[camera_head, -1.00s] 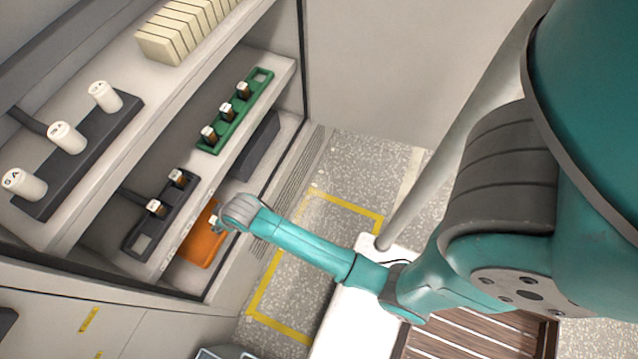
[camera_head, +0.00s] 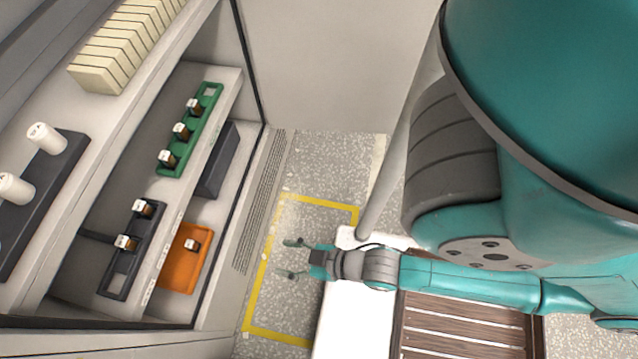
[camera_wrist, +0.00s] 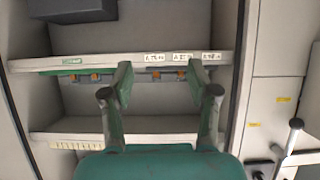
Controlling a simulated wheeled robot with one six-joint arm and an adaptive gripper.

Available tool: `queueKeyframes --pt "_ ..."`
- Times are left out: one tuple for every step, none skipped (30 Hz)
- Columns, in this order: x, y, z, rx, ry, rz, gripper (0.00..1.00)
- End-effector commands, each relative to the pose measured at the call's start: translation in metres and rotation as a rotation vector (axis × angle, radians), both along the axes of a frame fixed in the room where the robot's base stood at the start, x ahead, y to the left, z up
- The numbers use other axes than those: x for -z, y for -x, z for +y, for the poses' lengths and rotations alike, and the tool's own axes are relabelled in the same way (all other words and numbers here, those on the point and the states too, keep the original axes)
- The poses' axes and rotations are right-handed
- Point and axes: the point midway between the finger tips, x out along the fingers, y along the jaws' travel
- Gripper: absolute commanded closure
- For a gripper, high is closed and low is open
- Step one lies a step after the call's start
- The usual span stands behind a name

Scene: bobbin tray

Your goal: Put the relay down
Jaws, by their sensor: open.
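A relay (camera_head: 191,245), a small dark and white block, stands on the orange tray (camera_head: 177,278) on the lower level of the cabinet. My gripper (camera_head: 291,259) is open and empty. It is out in front of the cabinet, to the right of the orange tray and clear of it, above the yellow-marked floor. In the wrist view its two fingers (camera_wrist: 162,95) are spread apart with nothing between them, facing the shelves. The orange tray cannot be made out in the wrist view.
A green rack (camera_head: 196,128) and a dark rack (camera_head: 119,281) on the middle shelf hold similar brown-and-white pieces. A dark box (camera_head: 221,160) sits beyond the orange tray. White spools and cream blocks (camera_head: 97,78) stand on the upper shelf. The floor before the cabinet is clear.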

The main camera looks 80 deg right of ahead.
Motion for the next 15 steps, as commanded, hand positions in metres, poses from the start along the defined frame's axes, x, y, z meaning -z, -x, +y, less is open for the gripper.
queueKeyframes --pt "-0.015 0.016 0.0 -0.001 0.0 -0.02 0.4" --pt "-0.025 0.023 0.001 -0.002 -0.001 -0.037 0.4" --pt "-0.039 0.032 0.001 -0.002 -0.001 -0.059 0.4" --pt "-0.049 0.038 0.001 -0.003 -0.001 -0.075 0.4" --pt "-0.059 0.043 0.001 -0.003 -0.002 -0.092 0.4" --pt "-0.071 0.05 0.001 -0.004 -0.002 -0.111 0.4" --pt "-0.08 0.055 0.001 -0.005 -0.002 -0.126 0.4" --pt "-0.088 0.059 0.001 -0.005 -0.002 -0.138 0.4" --pt "-0.098 0.063 0.002 -0.005 -0.003 -0.153 0.4" --pt "-0.105 0.066 0.002 -0.006 -0.004 -0.164 0.4" --pt "-0.111 0.069 0.002 -0.006 -0.004 -0.173 0.4" --pt "-0.117 0.071 0.002 -0.007 -0.004 -0.183 0.4" --pt "-0.121 0.073 0.002 -0.007 -0.004 -0.189 0.4" --pt "-0.125 0.074 0.002 -0.007 -0.004 -0.195 0.4" --pt "-0.128 0.075 0.002 -0.007 -0.004 -0.2 0.4"
